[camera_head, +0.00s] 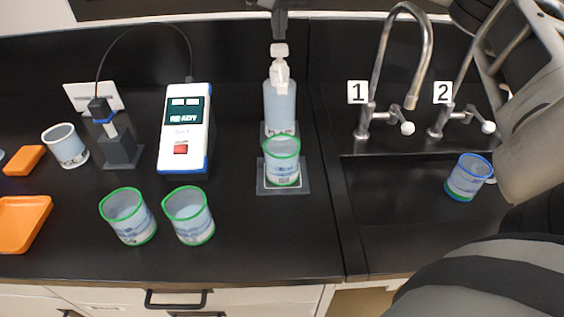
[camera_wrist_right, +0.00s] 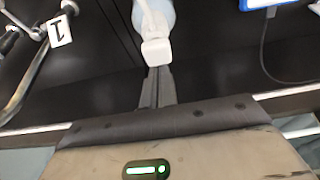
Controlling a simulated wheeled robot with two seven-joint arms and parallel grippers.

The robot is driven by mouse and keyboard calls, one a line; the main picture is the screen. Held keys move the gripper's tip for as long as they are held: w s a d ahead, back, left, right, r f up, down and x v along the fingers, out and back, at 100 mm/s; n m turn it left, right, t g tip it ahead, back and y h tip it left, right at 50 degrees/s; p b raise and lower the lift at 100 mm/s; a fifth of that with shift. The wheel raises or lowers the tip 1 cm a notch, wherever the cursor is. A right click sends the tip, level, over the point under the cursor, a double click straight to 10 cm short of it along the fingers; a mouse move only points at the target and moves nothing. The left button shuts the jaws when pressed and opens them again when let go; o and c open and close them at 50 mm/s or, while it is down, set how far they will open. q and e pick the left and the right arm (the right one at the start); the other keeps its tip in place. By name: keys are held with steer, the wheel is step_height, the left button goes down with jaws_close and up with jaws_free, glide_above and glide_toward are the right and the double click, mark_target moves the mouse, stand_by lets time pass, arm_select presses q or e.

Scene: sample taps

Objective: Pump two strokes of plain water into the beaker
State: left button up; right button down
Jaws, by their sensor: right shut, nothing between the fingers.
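A pale blue pump bottle (camera_head: 280,103) with a white pump head (camera_head: 279,50) stands at the back of the counter. A clear beaker with a green rim (camera_head: 282,167) stands upright on a dark square mat (camera_head: 296,189) in front of the bottle, below its nozzle. My right gripper (camera_head: 279,36) is shut and empty, right above the pump head; I cannot tell if they touch. The right wrist view shows the shut fingers (camera_wrist_right: 156,88) close to the white pump head (camera_wrist_right: 157,52). My left gripper is not in view.
Two more green-rimmed beakers (camera_head: 128,217) (camera_head: 189,215) stand at front left. A meter (camera_head: 186,130) reads READY beside a probe stand (camera_head: 119,148). Taps 1 (camera_head: 364,122) and 2 (camera_head: 440,120) rise behind the sink, which holds a blue-rimmed beaker (camera_head: 467,178). My right arm covers the right side.

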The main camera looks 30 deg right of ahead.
steer(key=shift+r, duration=0.15)
step_height(320, 180, up, 2)
steer(key=shift+r+p, duration=0.2)
steer(key=shift+p, duration=0.65)
steer(key=shift+r, duration=0.3)
step_height(320, 180, up, 3)
steer(key=shift+f, duration=0.1)
